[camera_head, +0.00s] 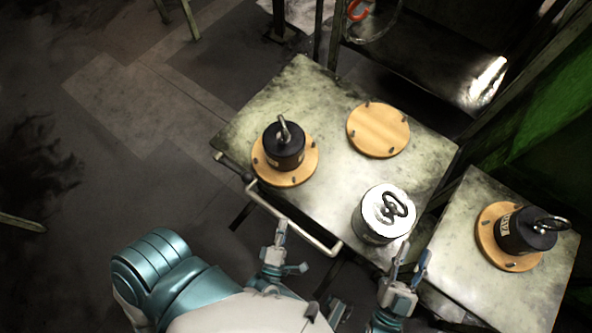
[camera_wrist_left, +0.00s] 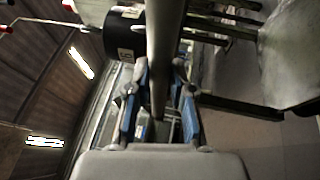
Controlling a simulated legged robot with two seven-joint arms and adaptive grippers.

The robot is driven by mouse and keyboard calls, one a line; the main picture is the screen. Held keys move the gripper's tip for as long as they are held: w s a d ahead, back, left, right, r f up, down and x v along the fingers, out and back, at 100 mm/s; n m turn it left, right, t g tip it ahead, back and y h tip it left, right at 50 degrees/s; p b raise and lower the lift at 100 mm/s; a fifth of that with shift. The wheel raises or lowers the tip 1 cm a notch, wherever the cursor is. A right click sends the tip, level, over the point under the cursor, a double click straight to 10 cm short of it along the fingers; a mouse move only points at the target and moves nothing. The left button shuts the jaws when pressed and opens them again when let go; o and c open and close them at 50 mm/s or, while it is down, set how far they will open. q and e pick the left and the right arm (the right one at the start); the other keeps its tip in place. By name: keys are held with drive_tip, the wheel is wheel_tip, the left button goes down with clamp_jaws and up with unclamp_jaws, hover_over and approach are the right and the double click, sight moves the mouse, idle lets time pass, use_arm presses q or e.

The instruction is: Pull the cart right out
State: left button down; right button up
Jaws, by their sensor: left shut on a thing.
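The cart has a worn metal top (camera_head: 330,170) and a pale bar handle (camera_head: 292,222) along its near left edge. My left gripper (camera_head: 284,248) is at that handle and shut on it. In the left wrist view the handle bar (camera_wrist_left: 165,45) runs between the two blue-sided fingers (camera_wrist_left: 160,105). My right gripper (camera_head: 411,262) is beside the cart's near right edge, below the white weight, with its fingers apart and nothing visible between them.
The cart carries a black weight (camera_head: 284,148) on a wooden disc, an empty wooden disc (camera_head: 378,130) and a white weight (camera_head: 372,228). A second metal table (camera_head: 480,285) with a black weight (camera_head: 522,232) stands close at right. Open floor (camera_head: 130,130) lies left.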

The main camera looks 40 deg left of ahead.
use_arm(q)
drive_tip(key=shift+s+a+r, duration=0.1)
drive_tip(key=shift+s+r, duration=0.05)
drive_tip(key=shift+s, duration=0.8)
drive_tip(key=shift+s+r, duration=0.1)
drive_tip(key=shift+s, duration=0.85)
use_arm(e)
drive_tip(key=shift+w+f+g, duration=0.4)
drive_tip(key=shift+w+f, duration=0.05)
use_arm(q)
drive_tip(key=c, duration=1.1)
unclamp_jaws()
drive_tip(key=shift+o, duration=0.4)
drive_tip(key=shift+s, duration=0.1)
use_arm(e)
drive_tip(key=shift+s, duration=0.1)
drive_tip(key=shift+r, duration=0.1)
